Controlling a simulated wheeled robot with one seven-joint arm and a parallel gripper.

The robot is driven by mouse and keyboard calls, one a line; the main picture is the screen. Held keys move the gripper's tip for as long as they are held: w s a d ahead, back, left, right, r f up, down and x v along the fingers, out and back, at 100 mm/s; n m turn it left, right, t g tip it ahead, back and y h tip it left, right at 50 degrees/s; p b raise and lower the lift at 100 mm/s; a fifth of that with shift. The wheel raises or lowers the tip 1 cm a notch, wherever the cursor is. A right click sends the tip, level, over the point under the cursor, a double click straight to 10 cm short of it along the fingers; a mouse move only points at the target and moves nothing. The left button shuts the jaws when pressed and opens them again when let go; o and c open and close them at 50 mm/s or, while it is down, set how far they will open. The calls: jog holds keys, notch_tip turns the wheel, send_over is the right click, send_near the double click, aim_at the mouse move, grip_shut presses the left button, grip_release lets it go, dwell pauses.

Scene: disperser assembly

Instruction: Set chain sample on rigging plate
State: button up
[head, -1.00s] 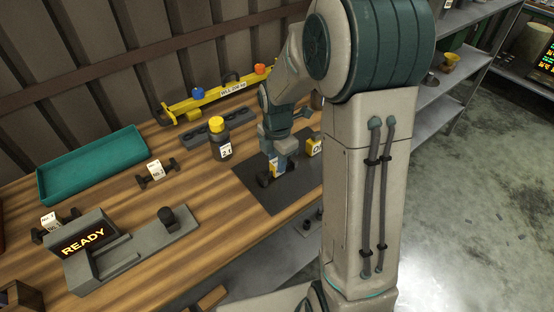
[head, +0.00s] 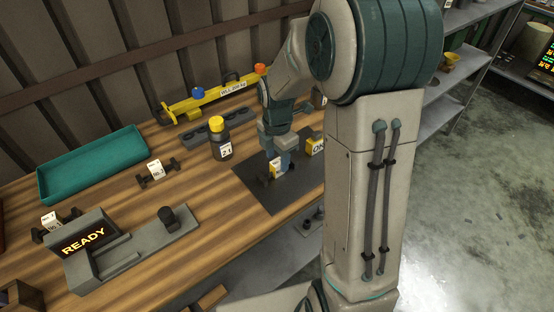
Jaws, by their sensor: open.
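The rigging plate (head: 283,197) is a flat dark grey sheet on the wooden bench, partly hidden by my arm at its right. My gripper (head: 279,165) points down over the plate and is open. Right at its fingers is a small dark chain sample with a pale tag (head: 276,171), which appears to rest on the plate; the fingers partly hide it. Two similar dark pieces with white tags lie on the wood, one at centre left (head: 157,171) and one behind the READY device (head: 50,221).
A yellow-capped bottle (head: 219,138) and a grey holed rack (head: 203,133) stand behind the plate. A yellow beam (head: 212,99), teal tray (head: 93,164) and READY device (head: 88,244) occupy the bench.

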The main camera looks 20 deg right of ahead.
aim_at(277, 161)
notch_tip(277, 161, up, 10)
jog(key=s+r+m+t, duration=0.2)
jog(key=s+m+t, duration=0.1)
jog(key=s+m, duration=1.4)
jog(key=shift+s+m, duration=0.4)
jog(key=shift+m, duration=2.4)
